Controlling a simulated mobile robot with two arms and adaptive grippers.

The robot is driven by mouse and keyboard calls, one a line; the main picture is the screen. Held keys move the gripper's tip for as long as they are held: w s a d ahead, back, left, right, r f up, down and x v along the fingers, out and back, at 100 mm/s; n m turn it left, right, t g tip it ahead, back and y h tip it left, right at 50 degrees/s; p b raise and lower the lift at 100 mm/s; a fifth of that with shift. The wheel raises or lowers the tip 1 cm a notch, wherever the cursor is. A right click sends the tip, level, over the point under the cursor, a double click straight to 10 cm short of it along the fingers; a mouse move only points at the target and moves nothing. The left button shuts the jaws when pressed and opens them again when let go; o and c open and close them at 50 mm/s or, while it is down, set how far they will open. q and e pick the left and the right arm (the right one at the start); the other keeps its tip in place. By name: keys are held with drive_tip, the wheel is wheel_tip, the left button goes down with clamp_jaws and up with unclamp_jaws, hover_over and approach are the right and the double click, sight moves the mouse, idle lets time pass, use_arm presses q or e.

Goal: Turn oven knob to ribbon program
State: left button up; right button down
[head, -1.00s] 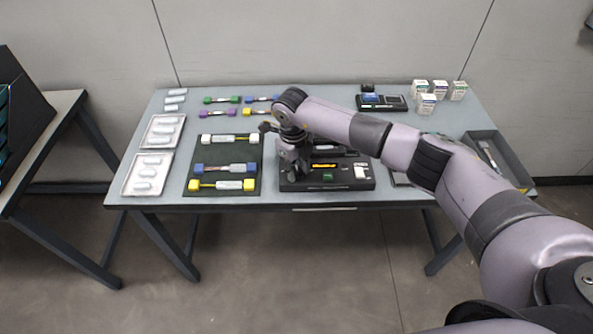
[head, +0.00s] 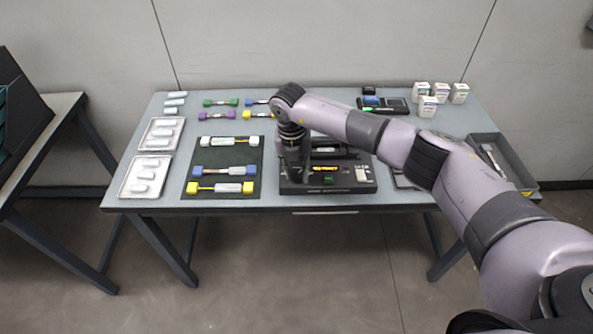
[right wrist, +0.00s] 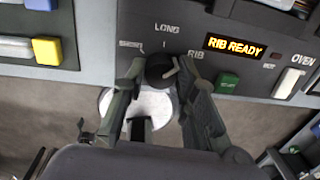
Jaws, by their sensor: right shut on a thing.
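The splicer unit (head: 345,187) is a dark box at the front middle of the table. Its round black oven knob (right wrist: 158,67) shows in the right wrist view, below the printed labels LONG and RIB. A light pointer mark on the knob is turned to the right, toward RIB. The display (right wrist: 235,46) reads "RIB READY"; it is a small yellow glow in the head view (head: 325,167). My right gripper (right wrist: 165,74) points at the panel and is shut on the knob, one finger on each side. In the head view my right wrist hides the knob. My left gripper is not in view.
A green button (right wrist: 227,82) and a white OVEN switch (right wrist: 289,82) lie right of the knob. A dark mat (head: 214,153) with coloured holders is left of the splicer. Trays (head: 124,190), white boxes (head: 428,107) and a grey bin (head: 478,138) stand farther out.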

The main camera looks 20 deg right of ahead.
sight(293, 173)
drive_tip(key=shift+m, duration=0.6)
drive_tip(key=c, duration=1.3)
unclamp_jaws()
drive_tip(key=r, duration=1.2)
drive_tip(key=shift+w+a, duration=0.25)
drive_tip(key=shift+a, duration=0.1)
